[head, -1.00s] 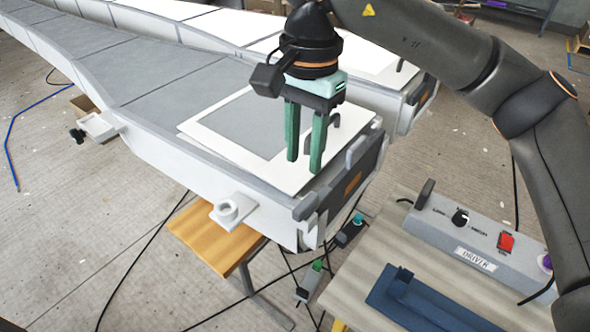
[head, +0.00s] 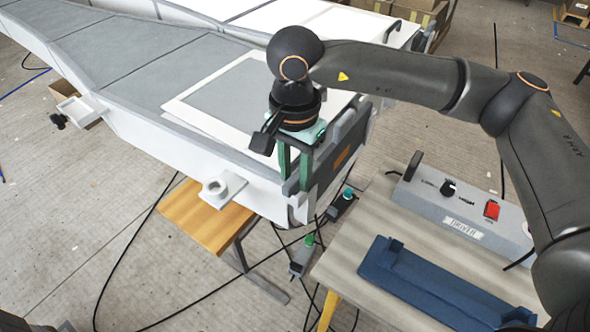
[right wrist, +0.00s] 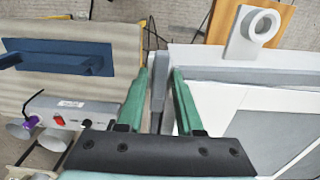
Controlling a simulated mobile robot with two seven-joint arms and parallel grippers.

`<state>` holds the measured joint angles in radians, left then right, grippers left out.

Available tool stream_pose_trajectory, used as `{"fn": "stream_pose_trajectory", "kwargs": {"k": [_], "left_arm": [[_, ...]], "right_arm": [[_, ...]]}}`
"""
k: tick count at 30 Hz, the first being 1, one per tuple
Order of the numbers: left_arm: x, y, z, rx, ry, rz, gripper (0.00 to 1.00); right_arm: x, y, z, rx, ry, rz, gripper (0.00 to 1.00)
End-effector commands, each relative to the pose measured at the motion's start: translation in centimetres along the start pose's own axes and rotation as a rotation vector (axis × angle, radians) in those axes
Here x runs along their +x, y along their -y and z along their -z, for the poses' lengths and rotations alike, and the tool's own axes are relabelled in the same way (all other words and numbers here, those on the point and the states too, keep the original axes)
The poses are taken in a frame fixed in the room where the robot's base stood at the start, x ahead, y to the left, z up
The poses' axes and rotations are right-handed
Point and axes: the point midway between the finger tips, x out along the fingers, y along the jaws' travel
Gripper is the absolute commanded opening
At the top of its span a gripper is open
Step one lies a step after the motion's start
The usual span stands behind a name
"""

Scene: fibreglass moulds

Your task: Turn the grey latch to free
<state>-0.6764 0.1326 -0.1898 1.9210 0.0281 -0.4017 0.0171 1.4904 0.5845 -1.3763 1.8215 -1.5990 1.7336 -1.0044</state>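The grey latch (head: 291,187) is a short bar at the near corner of the mould's end face; it also shows in the right wrist view (right wrist: 158,88). My right gripper (head: 295,180) points down at this corner, its green fingertips beside the latch. In the right wrist view its fingers (right wrist: 160,75) are apart, with the grey bar between them, nearer the left finger. I see no firm grip on it; contact is unclear. The fingers partly hide the latch in the head view. My left gripper is not in view.
The long white mould (head: 130,125) has a white-framed grey panel on top. A wooden bench (head: 205,215) stands below its corner. At right, a table (head: 340,262) carries a grey driver box (head: 455,212) and a blue tray (head: 430,285). Cables hang between.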

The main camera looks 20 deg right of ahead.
Motion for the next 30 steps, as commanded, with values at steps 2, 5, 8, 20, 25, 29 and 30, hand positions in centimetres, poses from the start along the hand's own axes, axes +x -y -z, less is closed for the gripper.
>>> {"fn": "stream_pose_trajectory", "kwargs": {"k": [2,5,8,20,25,29,30], "left_arm": [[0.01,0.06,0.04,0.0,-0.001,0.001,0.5],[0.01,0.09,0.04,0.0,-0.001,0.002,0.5],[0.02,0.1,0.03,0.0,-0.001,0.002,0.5],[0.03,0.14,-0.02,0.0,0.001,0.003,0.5],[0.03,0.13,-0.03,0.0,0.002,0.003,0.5],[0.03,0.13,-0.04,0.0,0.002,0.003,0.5],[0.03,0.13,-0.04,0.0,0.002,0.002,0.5]], "right_arm": [[0.2,0.0,0.0,0.0,0.0,0.001,0.35],[0.25,0.01,0.0,0.0,0.0,0.001,0.35],[0.23,0.01,0.0,0.0,0.0,0.001,0.35],[0.19,0.01,-0.01,0.0,0.0,0.001,0.0],[0.18,0.01,-0.01,0.0,0.001,0.001,0.0],[0.17,0.01,-0.01,0.0,0.001,0.001,0.0],[0.17,0.01,-0.01,0.0,0.001,0.001,0.0]]}}
